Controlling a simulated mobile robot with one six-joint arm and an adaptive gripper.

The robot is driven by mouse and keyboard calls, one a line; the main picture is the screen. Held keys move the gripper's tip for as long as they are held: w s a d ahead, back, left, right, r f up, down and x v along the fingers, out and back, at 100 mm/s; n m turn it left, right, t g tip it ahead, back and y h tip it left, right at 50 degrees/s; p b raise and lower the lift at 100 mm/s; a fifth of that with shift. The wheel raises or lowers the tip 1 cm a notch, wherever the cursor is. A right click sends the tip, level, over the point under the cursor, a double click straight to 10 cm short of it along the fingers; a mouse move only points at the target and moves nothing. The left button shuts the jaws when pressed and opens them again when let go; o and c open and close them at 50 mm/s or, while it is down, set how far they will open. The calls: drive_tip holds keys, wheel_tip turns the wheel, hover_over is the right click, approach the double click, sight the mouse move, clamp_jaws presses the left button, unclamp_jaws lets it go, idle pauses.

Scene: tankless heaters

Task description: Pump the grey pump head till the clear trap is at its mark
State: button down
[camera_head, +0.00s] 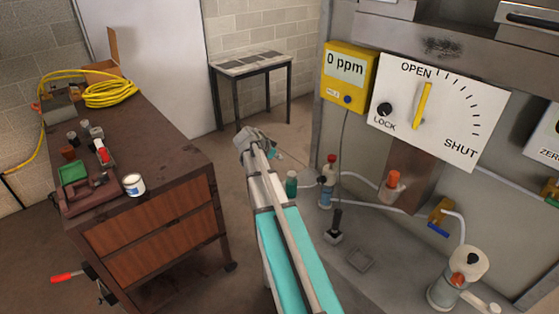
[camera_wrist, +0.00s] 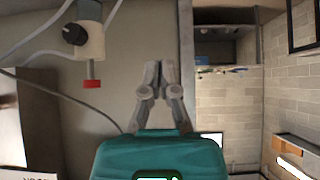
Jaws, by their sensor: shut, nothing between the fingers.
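My gripper (camera_head: 250,138) is shut and empty, held in the air left of the wall unit; its fingertips meet in the wrist view (camera_wrist: 155,68). A small pale fitting with a red cap (camera_head: 329,184) stands right of my gripper, apart from it. What looks like the same fitting, with a dark knob and red end, shows at the upper left of the wrist view (camera_wrist: 90,40). A pale canister with a black knob (camera_head: 458,275) stands at the lower right. I cannot tell which of these is the grey pump head or the clear trap, and no mark is legible.
A dial panel (camera_head: 440,108) with a yellow pointer near OPEN and a yellow meter reading 0 ppm (camera_head: 346,78) hang above. An orange-capped fitting (camera_head: 391,186), yellow valve (camera_head: 440,212) and hoses crowd the right. A wooden workbench (camera_head: 150,225) stands left.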

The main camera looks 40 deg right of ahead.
drive_tip(key=b, duration=0.7)
hover_over(290, 175)
wheel_tip(290, 175, down, 7)
drive_tip(key=shift+f+b, duration=1.5)
drive_tip(key=shift+f, duration=0.2)
drive_tip(key=shift+f+b, duration=1.3)
drive_tip(key=shift+b, duration=0.05)
drive_tip(key=shift+a+r, duration=0.1)
drive_tip(key=shift+r, duration=0.05)
wheel_tip(290, 175, up, 4)
drive_tip(key=p, duration=0.4)
drive_tip(key=p+v, duration=0.7)
drive_tip(key=v, duration=0.2)
drive_tip(key=shift+a+r, duration=0.25)
drive_tip(key=shift+r, duration=0.05)
